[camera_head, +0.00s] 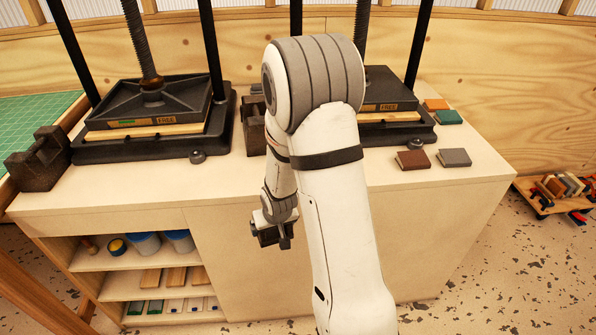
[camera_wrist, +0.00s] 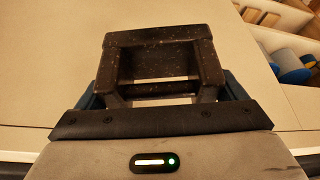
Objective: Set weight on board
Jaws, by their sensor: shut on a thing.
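A dark, speckled iron weight (camera_wrist: 158,52) with a bar-like top fills the middle of the wrist view. My gripper (camera_wrist: 160,92) is shut on it, with a blue-edged finger at each side. In the head view my gripper (camera_head: 270,232) hangs by the bench's front face, and the weight is hard to tell from the dark jaws. Pale wooden boards show in the left press (camera_head: 145,133) and right press (camera_head: 385,117). I cannot tell which board the task means. Similar dark weights stand left of the left press (camera_head: 38,160) and between the presses (camera_head: 256,130).
The cream bench top (camera_head: 110,200) is clear along its front. A brown book (camera_head: 412,160) and a grey book (camera_head: 454,157) lie at right. Orange and green books lie behind them. Shelves (camera_head: 150,262) with tubs are below. A loaded dolly (camera_head: 560,195) stands at far right.

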